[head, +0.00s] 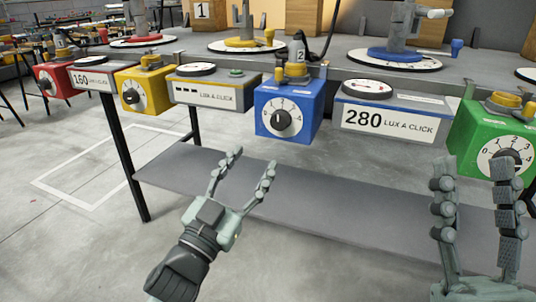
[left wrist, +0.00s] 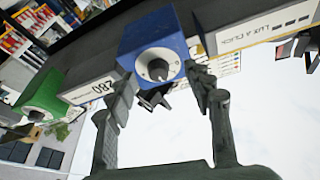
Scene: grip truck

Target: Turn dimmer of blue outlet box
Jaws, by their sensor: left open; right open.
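The blue outlet box (head: 289,104) hangs at the table's front edge in the middle of the head view. Its black dimmer knob (head: 282,120) sits on a white numbered dial on the front face. My left gripper (head: 252,163) is open and empty, below and in front of the blue box, apart from it. In the left wrist view the blue box (left wrist: 152,38) appears upside down beyond the open fingers, with the knob (left wrist: 158,70) between the fingertips in the picture. My right gripper (head: 473,168) is open and empty at the lower right, in front of the green box.
A green box (head: 490,138), a yellow box (head: 141,91) and a red box (head: 53,80) line the same edge. A "280 LUX A CLICK" display (head: 393,118) adjoins the blue box on its right. A grey lower shelf (head: 330,205) lies beneath.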

